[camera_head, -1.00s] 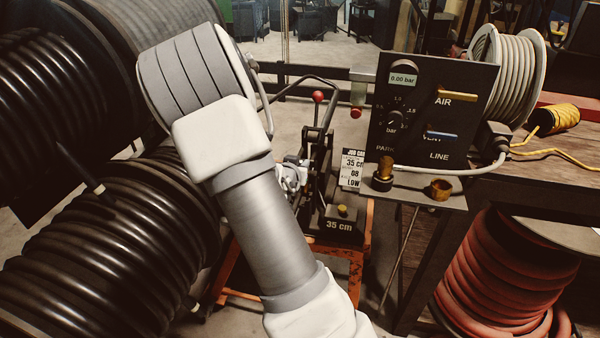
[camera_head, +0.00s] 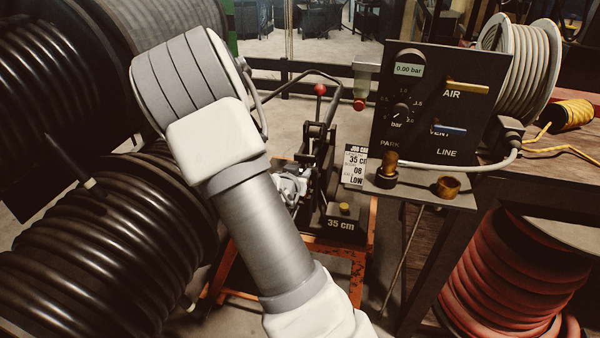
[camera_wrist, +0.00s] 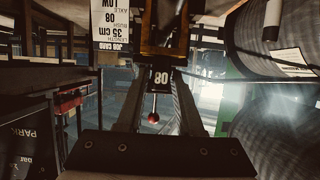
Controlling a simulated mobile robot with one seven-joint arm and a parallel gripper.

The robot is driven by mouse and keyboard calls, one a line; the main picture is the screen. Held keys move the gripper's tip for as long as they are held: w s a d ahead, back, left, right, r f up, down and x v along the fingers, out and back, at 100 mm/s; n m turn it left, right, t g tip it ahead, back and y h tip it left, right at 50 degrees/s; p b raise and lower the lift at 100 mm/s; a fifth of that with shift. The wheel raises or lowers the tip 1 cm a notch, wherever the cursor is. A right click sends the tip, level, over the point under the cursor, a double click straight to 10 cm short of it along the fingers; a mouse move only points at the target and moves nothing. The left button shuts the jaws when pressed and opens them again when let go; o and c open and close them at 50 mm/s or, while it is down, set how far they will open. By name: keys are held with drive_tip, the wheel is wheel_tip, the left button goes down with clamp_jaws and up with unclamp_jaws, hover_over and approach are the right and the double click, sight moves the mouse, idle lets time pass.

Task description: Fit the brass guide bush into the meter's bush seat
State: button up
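On the shelf, a brass cylinder (camera_head: 390,162) stands upright in a black collar (camera_head: 385,181). To its right is a hollow brass piece (camera_head: 448,186). I cannot tell which brass piece is the guide bush or which part is the seat. My gripper is hidden behind my arm in the head view. In the wrist view, my gripper (camera_wrist: 161,85) looks open, its two dark fingers apart. The tips are hard to make out and I see no clear grasp.
Black hose reels (camera_head: 120,230) crowd the left. A wooden bench (camera_head: 560,185) and red hose (camera_head: 515,275) are at right.

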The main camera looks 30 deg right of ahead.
drive_tip(key=shift+o, duration=1.1)
drive_tip(key=shift+r, duration=0.1)
drive_tip(key=shift+a+r+p, duration=0.1)
drive_tip(key=shift+r+p, duration=0.1)
drive_tip(key=shift+p, duration=0.1)
drive_tip(key=s+a+r+n+y+p, duration=0.1)
drive_tip(key=s+a+r+n+y, duration=0.2)
drive_tip(key=a, duration=0.5)
drive_tip(key=s+a+r+y+p, duration=0.1)
drive_tip(key=s+a+r+y, duration=0.3)
drive_tip(key=a, duration=0.4)
drive_tip(key=s+a+r+n+y+p, duration=0.1)
drive_tip(key=s+a+r+n+y, duration=0.15)
drive_tip(key=a+r, duration=0.45)
drive_tip(key=s+r+n+g, duration=0.1)
drive_tip(key=s+r+n, duration=0.1)
drive_tip(key=s, duration=0.6)
drive_tip(key=s+a+r+n+g, duration=0.1)
drive_tip(key=s+r, duration=0.3)
drive_tip(key=s, duration=0.4)
drive_tip(key=shift+s+r+n+g, duration=0.15)
drive_tip(key=shift+n+g, duration=0.4)
drive_tip(key=shift+g, duration=0.15)
